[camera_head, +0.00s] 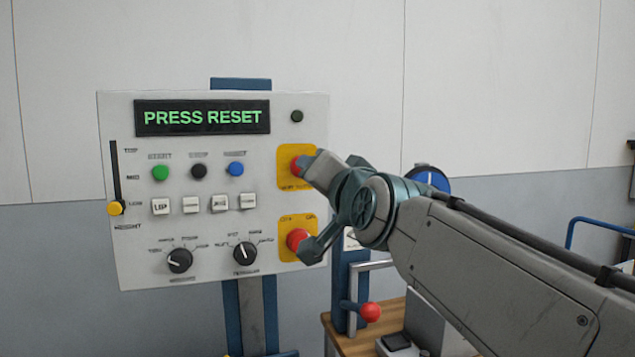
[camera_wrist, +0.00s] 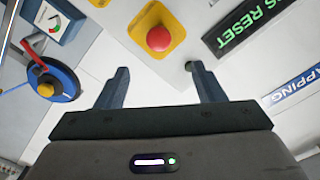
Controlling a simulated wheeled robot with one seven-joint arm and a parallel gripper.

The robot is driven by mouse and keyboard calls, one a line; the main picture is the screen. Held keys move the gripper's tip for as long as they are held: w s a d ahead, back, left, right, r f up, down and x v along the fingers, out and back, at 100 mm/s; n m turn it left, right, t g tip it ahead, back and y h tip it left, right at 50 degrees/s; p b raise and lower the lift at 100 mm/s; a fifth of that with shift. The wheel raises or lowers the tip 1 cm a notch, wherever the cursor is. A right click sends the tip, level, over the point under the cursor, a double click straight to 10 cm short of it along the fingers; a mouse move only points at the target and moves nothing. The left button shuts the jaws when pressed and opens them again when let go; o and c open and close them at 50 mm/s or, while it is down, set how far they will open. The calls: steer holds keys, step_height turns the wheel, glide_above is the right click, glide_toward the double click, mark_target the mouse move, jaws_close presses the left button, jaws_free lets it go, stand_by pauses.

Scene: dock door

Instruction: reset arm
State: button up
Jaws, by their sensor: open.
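A white control panel (camera_head: 142,270) stands ahead on a blue post, and its display (camera_head: 202,117) reads "PRESS RESET" in green. A green button (camera_head: 160,173), a black button (camera_head: 198,171) and a blue button (camera_head: 236,169) sit in a row below it, their labels blurred. My gripper (camera_head: 322,170) is at the panel's right edge in the head view, partly covering the upper red button (camera_head: 297,164). In the wrist view my gripper (camera_wrist: 158,70) is open and empty. A red button (camera_wrist: 158,38) on a yellow plate shows beyond the fingertips; contact is not visible.
The panel also has a second red button (camera_head: 297,239), several white keys, two black knobs and a yellow-tipped slider (camera_head: 115,208). A red-knobbed lever (camera_head: 370,312) and a wooden-topped bench (camera_head: 345,343) stand below right. A blue wheel (camera_wrist: 62,85) shows at left in the wrist view.

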steer(key=shift+d, duration=0.15)
steer(key=s+d+f+n+g+h+p, duration=0.1)
steer(key=s+d+f+g+p, duration=0.15)
steer(key=f, duration=0.45)
steer(key=s+d+f+n+g+h+p, duration=0.1)
steer(key=s+d+f+g, duration=0.15)
steer(key=f, duration=0.35)
steer(key=s+d+f+n+g+h+p, duration=0.1)
steer(key=s+d+f+g+p, duration=0.15)
steer(key=f, duration=0.45)
steer(key=s+d+f+n+g+h+p, duration=0.1)
steer(key=s+d+f+g+h+p, duration=0.1)
steer(key=s+d+f+g, duration=0.2)
steer(key=s+f+g, duration=0.3)
steer(key=s+f, duration=0.4)
steer(key=s, duration=0.1)
steer(key=shift+n, duration=0.3)
